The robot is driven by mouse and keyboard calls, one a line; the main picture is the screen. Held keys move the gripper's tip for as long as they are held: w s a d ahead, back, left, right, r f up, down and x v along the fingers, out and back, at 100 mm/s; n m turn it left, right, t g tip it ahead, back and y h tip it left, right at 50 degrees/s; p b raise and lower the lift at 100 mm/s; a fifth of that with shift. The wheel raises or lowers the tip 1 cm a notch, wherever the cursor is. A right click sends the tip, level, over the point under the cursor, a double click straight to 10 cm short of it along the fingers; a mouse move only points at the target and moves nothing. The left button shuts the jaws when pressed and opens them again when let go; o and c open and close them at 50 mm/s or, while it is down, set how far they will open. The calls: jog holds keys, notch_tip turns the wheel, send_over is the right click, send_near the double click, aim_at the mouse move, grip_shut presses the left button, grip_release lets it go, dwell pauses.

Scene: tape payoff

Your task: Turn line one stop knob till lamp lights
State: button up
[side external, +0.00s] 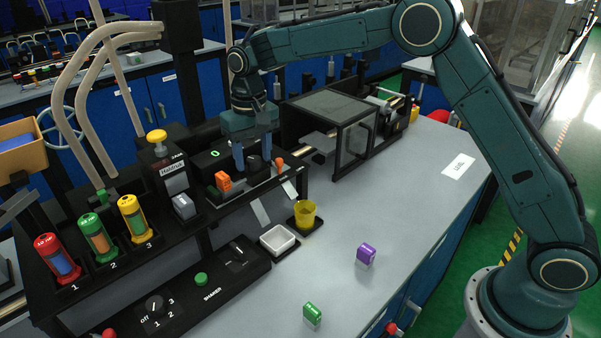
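My gripper (252,158) points down over the black machine unit (228,196) at the back left of the bench. Its fingers are at either side of a small dark knob-like part (254,164). I cannot tell whether they touch it. A small green digit shows on a display (215,153) left of the gripper. No part is clearly marked as line one's stop knob, and I cannot pick out its lamp with certainty.
Close to the gripper are an orange block (223,181) and an orange-tipped lever (279,162). A yellow cup (305,214) and a white tray (278,240) stand in front.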

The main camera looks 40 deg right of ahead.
aim_at(255, 158)
jog(key=shift+r, duration=0.15)
notch_tip(255, 158, up, 12)
jog(key=shift+d, duration=0.15)
dwell(0.8)
jog(key=shift+s, duration=0.1)
